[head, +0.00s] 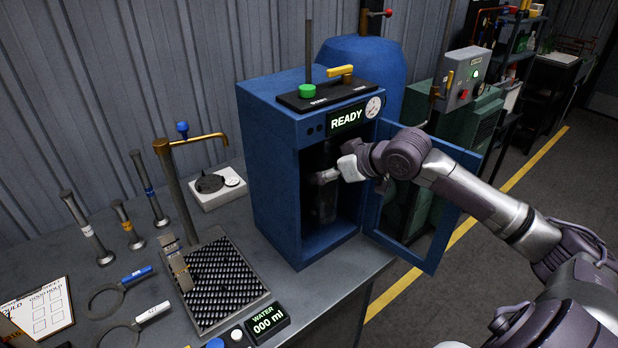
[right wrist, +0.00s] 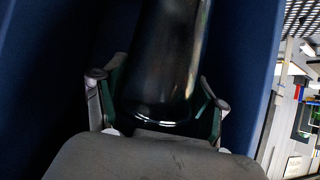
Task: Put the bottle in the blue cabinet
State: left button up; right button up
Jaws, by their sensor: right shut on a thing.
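The blue cabinet (head: 270,190) stands on the workbench with its door (head: 424,225) swung open to the right. Its display reads READY. My right gripper (head: 326,177) reaches into the cabinet opening and is shut on the dark bottle (head: 325,204), which is hard to make out in the shadow. In the right wrist view the dark glossy bottle (right wrist: 165,60) lies between the two fingers (right wrist: 160,108), with blue walls on both sides. I cannot tell whether the bottle's bottom touches the cabinet floor. My left gripper is not in view.
Left of the cabinet are a black drip grate (head: 225,285), a brass tap (head: 180,185) and a white scale (head: 218,190). Several handled tools, a clipboard (head: 42,310) and a water readout (head: 268,322) are on the bench. A green machine (head: 465,130) stands behind the door.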

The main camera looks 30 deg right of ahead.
jog(key=w+p, duration=0.2)
jog(key=w, duration=0.3)
notch_tip(320, 180, down, 7)
jog(key=w+p, duration=0.1)
jog(key=p, duration=0.1)
jog(key=shift+a+p, duration=0.25)
jog(key=shift+p, duration=0.15)
jog(key=o, duration=1.8)
jog(key=shift+f, duration=0.15)
